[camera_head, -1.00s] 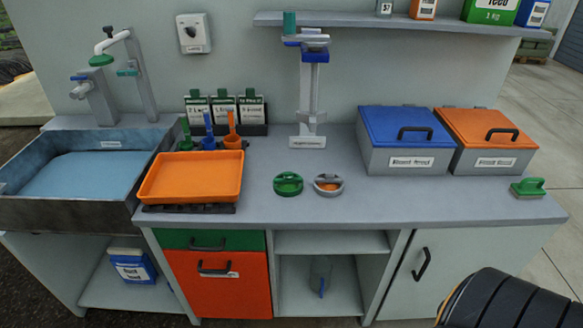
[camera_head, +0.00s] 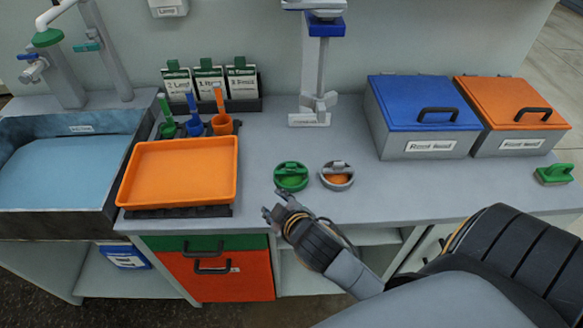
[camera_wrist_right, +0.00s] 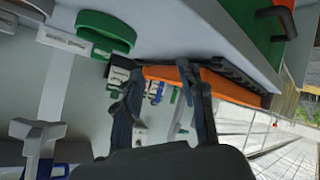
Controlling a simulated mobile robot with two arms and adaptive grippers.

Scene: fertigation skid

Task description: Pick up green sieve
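The green sieve (camera_head: 291,177) is a round green ring with a bar across its top, lying on the grey worktop near its front edge. It also shows at the upper left of the right wrist view (camera_wrist_right: 106,32). My right gripper (camera_head: 272,205) is in front of the sieve and slightly left of it, by the worktop edge, apart from it. In the right wrist view its two fingers (camera_wrist_right: 165,75) are spread with nothing held between them. My left gripper is not in view.
A grey sieve with orange inside (camera_head: 337,175) sits close to the right of the green one. An orange tray (camera_head: 180,172) lies to the left, with coloured scoops (camera_head: 195,125) behind. A post stand (camera_head: 309,118) and blue-lidded bin (camera_head: 420,105) are behind and right.

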